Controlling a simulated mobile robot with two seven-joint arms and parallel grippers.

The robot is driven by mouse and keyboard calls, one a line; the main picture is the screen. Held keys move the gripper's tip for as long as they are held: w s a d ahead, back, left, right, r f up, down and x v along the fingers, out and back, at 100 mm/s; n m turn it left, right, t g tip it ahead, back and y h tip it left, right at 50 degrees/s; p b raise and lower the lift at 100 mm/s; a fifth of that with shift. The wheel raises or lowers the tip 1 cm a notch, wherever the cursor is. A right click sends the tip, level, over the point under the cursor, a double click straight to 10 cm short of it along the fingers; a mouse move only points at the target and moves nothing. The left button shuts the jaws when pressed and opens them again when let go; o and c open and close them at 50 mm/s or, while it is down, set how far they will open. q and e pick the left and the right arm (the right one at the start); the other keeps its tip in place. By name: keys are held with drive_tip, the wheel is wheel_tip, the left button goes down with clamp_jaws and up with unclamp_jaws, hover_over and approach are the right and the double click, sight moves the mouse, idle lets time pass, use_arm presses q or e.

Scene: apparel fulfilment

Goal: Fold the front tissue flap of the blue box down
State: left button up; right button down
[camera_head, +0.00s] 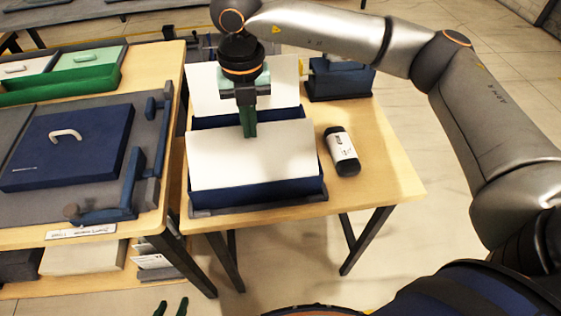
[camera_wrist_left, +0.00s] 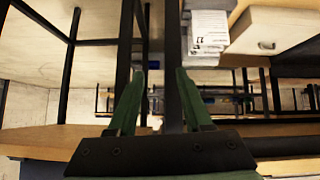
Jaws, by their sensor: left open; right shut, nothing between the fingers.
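The blue box (camera_head: 262,192) stands on the wooden table, with two white tissue flaps. The front flap (camera_head: 250,158) is a flat white panel above the box's front wall, sloping up toward the back. The back flap (camera_head: 215,92) rises behind it, with a strip of blue box between them. My right gripper (camera_head: 249,134) is shut and empty, pointing down. Its green fingertips overlap the top edge of the front flap; I cannot tell if they touch it. My left gripper (camera_head: 171,307) is open at the bottom edge; its spread fingers (camera_wrist_left: 156,100) show empty in the left wrist view.
A black-and-white cylindrical device (camera_head: 342,152) lies right of the box. A smaller blue box (camera_head: 340,80) stands behind it. The left table holds a blue lid with a handle (camera_head: 72,148) on a grey board and a blue clamp-like fixture (camera_head: 128,180). The table's front right is clear.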

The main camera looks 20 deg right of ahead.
drive_tip(key=shift+w+d, duration=0.1)
drive_tip(key=shift+w, duration=0.3)
